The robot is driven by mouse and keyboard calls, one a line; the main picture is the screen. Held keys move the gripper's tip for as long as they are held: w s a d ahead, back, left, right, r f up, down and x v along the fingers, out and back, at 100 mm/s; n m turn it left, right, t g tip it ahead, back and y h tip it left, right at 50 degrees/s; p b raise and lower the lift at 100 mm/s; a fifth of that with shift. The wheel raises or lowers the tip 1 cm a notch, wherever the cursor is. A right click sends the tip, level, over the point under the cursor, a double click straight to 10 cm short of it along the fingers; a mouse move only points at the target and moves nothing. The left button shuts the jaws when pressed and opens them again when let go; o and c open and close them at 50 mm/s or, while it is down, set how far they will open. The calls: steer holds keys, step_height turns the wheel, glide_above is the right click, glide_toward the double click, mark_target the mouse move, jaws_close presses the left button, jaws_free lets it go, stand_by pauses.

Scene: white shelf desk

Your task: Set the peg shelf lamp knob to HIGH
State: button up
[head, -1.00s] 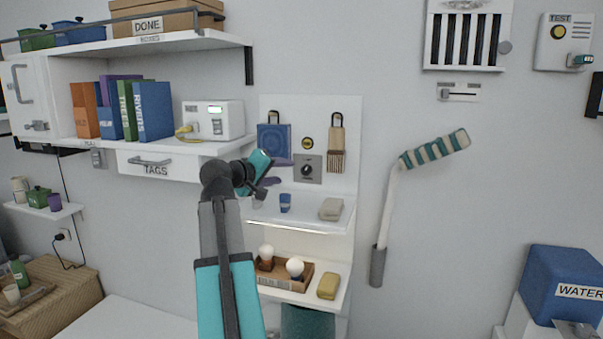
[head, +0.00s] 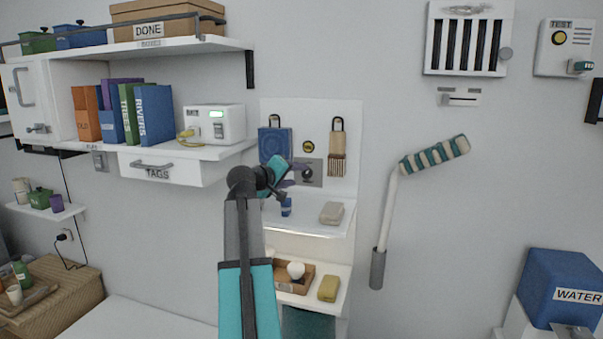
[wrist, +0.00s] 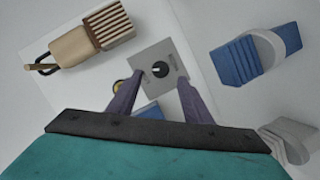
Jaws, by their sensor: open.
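The lamp knob (wrist: 160,69) is a small round dark dial with a light pointer mark, on a grey square plate (wrist: 146,62) fixed to the white peg panel. In the head view the knob (head: 307,172) shows just right of my gripper (head: 286,180), which partly covers the plate. In the wrist view my gripper (wrist: 152,95) is open, with its two purple fingers apart and pointing toward the plate. The knob lies beyond the fingertips, and nothing is held. The setting words on the plate are too small to read.
A brush (head: 338,150) hangs right of the plate and a blue dustpan-like item (head: 275,140) hangs left. A yellow button-like disc (head: 308,147) is above the plate.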

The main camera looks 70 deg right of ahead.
mark_target(306, 174)
steer(key=shift+p+x, duration=0.7)
steer(key=shift+x, duration=2)
steer(key=shift+c, duration=0.3)
steer(key=c, duration=1)
steer(key=shift+a, duration=0.1)
